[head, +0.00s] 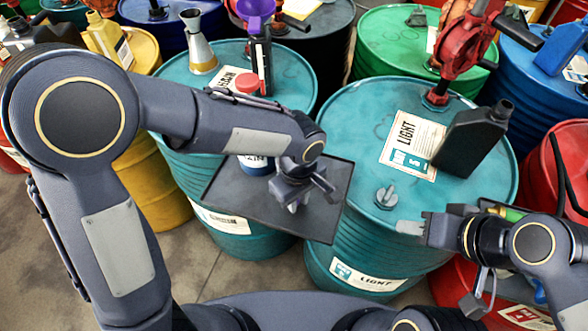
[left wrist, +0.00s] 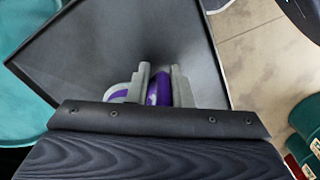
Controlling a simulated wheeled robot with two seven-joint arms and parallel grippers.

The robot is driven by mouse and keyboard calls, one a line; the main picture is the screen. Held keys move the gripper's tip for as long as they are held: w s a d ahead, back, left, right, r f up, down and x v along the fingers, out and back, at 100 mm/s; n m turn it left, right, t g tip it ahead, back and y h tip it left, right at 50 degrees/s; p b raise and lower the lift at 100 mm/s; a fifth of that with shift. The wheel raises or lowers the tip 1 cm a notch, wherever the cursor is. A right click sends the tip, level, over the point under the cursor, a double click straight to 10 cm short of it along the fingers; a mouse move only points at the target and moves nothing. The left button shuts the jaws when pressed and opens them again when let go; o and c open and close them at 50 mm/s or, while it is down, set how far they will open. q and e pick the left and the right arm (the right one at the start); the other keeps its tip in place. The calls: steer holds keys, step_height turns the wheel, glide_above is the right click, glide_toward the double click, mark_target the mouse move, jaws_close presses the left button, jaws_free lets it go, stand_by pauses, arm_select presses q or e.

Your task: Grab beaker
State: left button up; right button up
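My left gripper (head: 297,195) hangs low over the black tray (head: 240,203), pointing down. In the left wrist view its grey fingers (left wrist: 162,85) stand a little apart. A purple piece (left wrist: 158,88) shows between them and more purple shows at their left; I cannot tell whether it is held or what it belongs to. I cannot make out a clear beaker on the tray; my arm and gripper hide part of it. A metal funnel-shaped vessel (head: 198,45) stands on the back left teal drum. My right gripper (head: 412,228) is beside the front teal drum, apparently empty; its opening is unclear.
A red-capped bottle (head: 248,84) is partly hidden behind my left arm. A purple funnel (head: 256,14) is on a dark bottle behind. A black jug (head: 470,138) and a red pump (head: 463,45) stand on the front teal drum (head: 350,125). Coloured drums crowd around.

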arm_select(q)
jaws_close()
steer(key=shift+r, duration=0.1)
